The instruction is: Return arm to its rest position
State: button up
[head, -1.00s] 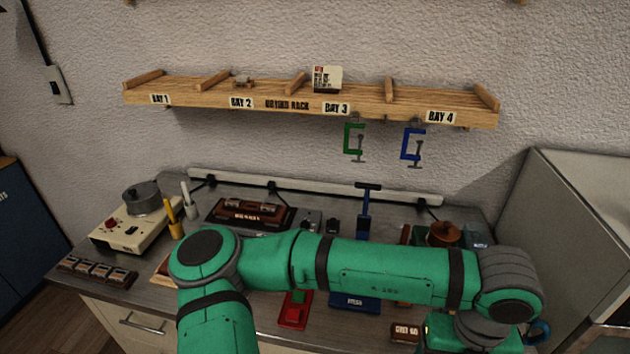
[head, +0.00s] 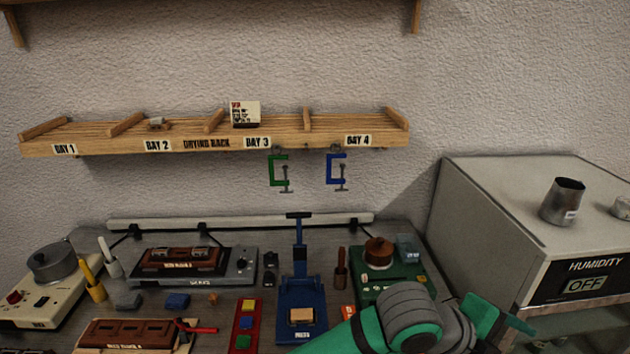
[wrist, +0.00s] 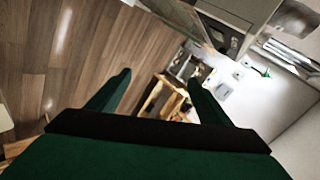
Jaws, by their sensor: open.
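My green arm (head: 350,338) is at the lower right of the head view, its wrist joint in front of the bench's right end. My gripper shows in the wrist view (wrist: 158,100) with its two green fingers spread apart and nothing between them. Beyond the fingers are a wood floor (wrist: 95,50) and a small wooden stand (wrist: 160,95), both well away from it. In the head view the fingertips are not clearly seen; a green end part lies near the humidity cabinet (head: 500,225).
The bench holds a blue press (head: 300,285), a red tray of coloured blocks (head: 245,325), a green station (head: 390,285) and a hotplate with a pot (head: 50,262). A drying rack (head: 185,143) hangs on the wall. A metal cup (head: 562,202) stands on the cabinet.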

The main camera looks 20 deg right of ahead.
jog(key=w+d+r+n+t+h, duration=0.2)
jog(key=w+r+n+h, duration=0.2)
jog(key=r+n+h, duration=0.2)
jog(key=w+a+r+n+t+h, duration=0.1)
jog(key=w+a+n+t+h, duration=0.15)
jog(key=w+n+t, duration=0.35)
jog(key=w+a+f+n+t+y, duration=0.2)
jog(key=a+f+n+t+y, duration=0.3)
jog(key=a+n, duration=0.3)
jog(key=w+a+f+n+t+y, duration=0.3)
jog(key=a+f+n+t, duration=0.3)
jog(key=a+f+n, duration=0.25)
jog(key=s+a+f+n+y, duration=0.6)
jog(key=s+a+f+y, duration=0.4)
jog(key=a+f, duration=0.4)
jog(key=s+a+f, duration=0.1)
jog(key=s+a, duration=0.4)
jog(key=s, duration=0.3)
jog(key=s+a+f+g+y, duration=0.1)
jog(key=s+a+f, duration=0.1)
jog(key=s+a, duration=0.3)
jog(key=s, duration=0.3)
jog(key=shift+s+a+f+g, duration=0.15)
jog(key=shift+s+a+g, duration=0.15)
jog(key=shift+m, duration=0.25)
